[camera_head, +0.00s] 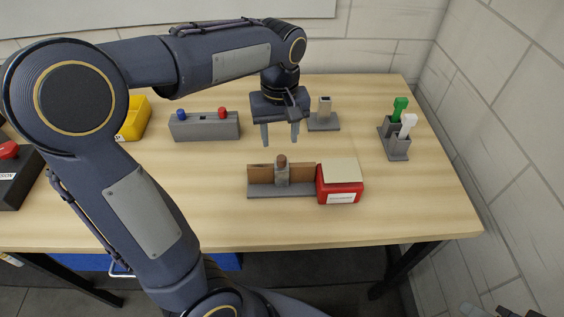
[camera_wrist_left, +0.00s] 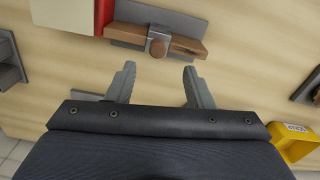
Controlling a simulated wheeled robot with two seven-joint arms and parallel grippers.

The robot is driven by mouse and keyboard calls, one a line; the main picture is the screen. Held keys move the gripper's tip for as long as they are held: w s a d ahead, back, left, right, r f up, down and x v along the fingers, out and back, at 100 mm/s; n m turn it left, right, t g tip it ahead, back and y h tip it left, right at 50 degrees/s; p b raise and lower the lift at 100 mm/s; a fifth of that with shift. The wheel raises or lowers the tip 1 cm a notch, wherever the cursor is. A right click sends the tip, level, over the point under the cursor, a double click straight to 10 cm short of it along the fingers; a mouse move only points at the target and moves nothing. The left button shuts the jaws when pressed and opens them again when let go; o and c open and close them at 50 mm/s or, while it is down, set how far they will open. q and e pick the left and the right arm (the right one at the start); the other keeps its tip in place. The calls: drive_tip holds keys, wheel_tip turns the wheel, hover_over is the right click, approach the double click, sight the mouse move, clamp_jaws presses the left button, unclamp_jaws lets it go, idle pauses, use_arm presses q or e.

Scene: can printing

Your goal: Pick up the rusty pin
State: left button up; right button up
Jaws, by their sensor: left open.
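The rusty pin (camera_head: 281,160) is a short brown cylinder standing upright in a grey block on a fixture with a brown back plate (camera_head: 262,173). In the left wrist view its round top (camera_wrist_left: 158,46) shows just beyond my fingertips, near the middle. My left gripper (camera_head: 281,137) points down, open and empty, behind and above the pin in the head view. The wrist view also shows its two fingers (camera_wrist_left: 159,72) spread apart, with the pin between their lines and not touched. A dark part at the bottom right edge (camera_head: 492,311) may be my right gripper; its jaws cannot be made out.
A red box with a pale top (camera_head: 340,185) stands against the fixture's right end. A grey block with blue and red knobs (camera_head: 205,127), a small grey stand (camera_head: 324,121), a yellow bin (camera_head: 135,119) and a holder with green and white pieces (camera_head: 396,143) are around. The front table strip is clear.

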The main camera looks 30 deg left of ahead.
sight(281, 157)
use_arm(q)
drive_tip(key=f, duration=0.6)
drive_tip(key=shift+w+d+f, duration=0.1)
drive_tip(key=shift+d+f, duration=0.05)
drive_tip(key=shift+d, duration=0.05)
drive_tip(key=shift+c, duration=0.5)
clamp_jaws()
